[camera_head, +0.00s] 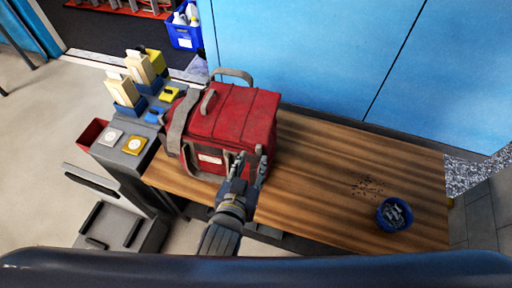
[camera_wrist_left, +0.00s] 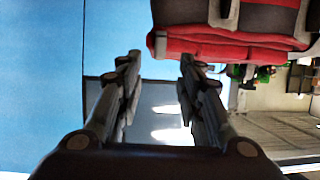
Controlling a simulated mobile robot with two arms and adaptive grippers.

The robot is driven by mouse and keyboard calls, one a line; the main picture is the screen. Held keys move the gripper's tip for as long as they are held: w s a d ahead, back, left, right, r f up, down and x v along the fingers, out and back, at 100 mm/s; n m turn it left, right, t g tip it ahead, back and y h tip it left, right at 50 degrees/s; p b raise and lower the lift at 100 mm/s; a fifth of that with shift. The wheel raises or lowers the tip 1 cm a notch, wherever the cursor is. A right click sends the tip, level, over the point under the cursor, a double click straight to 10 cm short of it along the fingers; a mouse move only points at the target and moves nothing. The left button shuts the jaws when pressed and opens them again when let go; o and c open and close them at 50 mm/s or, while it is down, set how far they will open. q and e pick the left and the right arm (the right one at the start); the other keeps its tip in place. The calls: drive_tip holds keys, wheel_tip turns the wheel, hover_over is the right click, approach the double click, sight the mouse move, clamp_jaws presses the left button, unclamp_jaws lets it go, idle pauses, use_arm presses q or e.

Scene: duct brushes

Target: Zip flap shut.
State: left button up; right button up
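A red duffel-style bag (camera_head: 232,115) with grey straps and carry handles sits on the left part of the wooden bench. Its top looks closed over, but I cannot make out the zip or how far the flap is shut. My left gripper (camera_head: 249,160) is at the front right of the bag, its two fingers apart and pointing toward the bag. In the left wrist view the fingers (camera_wrist_left: 158,68) are spread with nothing between them, and the red bag (camera_wrist_left: 225,45) shows at the upper right. My right gripper is not in view.
The wooden bench (camera_head: 320,170) is mostly clear right of the bag. A blue bowl (camera_head: 394,215) of small dark pieces and scattered bits lie at its right end. A grey cart (camera_head: 112,155) with boxes and pads stands left. Blue panels (camera_head: 330,50) rise behind.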

sight(258, 149)
use_arm(q)
drive_tip(key=p+x, duration=0.1)
drive_tip(key=x, duration=0.6)
drive_tip(key=shift+w+d+f, duration=0.1)
drive_tip(key=shift+w, duration=0.05)
drive_tip(key=shift+c, duration=0.3)
clamp_jaws()
